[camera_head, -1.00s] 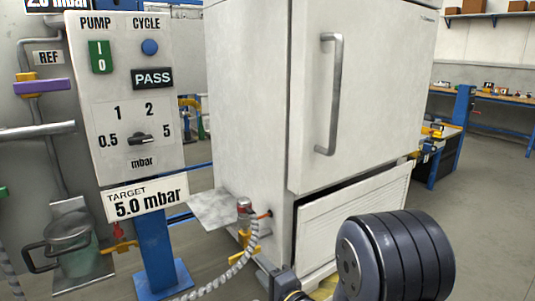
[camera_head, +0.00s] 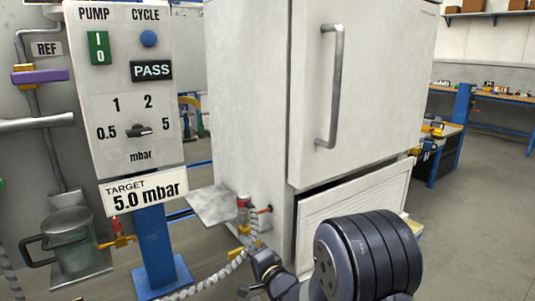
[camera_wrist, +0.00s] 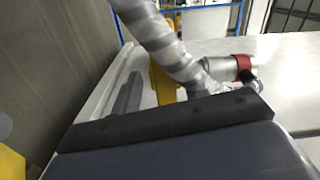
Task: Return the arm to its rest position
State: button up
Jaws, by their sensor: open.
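My arm shows in the head view as a dark ribbed joint at the bottom right, in front of the white cabinet (camera_head: 370,95). A smaller grey link of mine reaches left from it, close to the hose fitting (camera_head: 243,210) at the cabinet's lower side. My gripper (camera_wrist: 165,122) fills the lower part of the wrist view as a dark body with a black bar. It is open and I see nothing held in it. Its fingertips are not clearly shown. A grey ribbed hose (camera_wrist: 160,38) passes just beyond it, beside a metal fitting with a red collar (camera_wrist: 240,68).
A control panel (camera_head: 125,120) on a blue post stands left, reading PASS, with a 5.0 mbar target sign (camera_head: 144,190). A metal shelf plate (camera_head: 213,205) juts from the cabinet. A lidded jar (camera_head: 68,240) stands far left. Open floor lies right.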

jog(key=shift+f+n+b, duration=0.15)
jog(key=shift+n+b, duration=0.15)
jog(key=shift+n, duration=0.6)
jog(key=shift+d, duration=0.1)
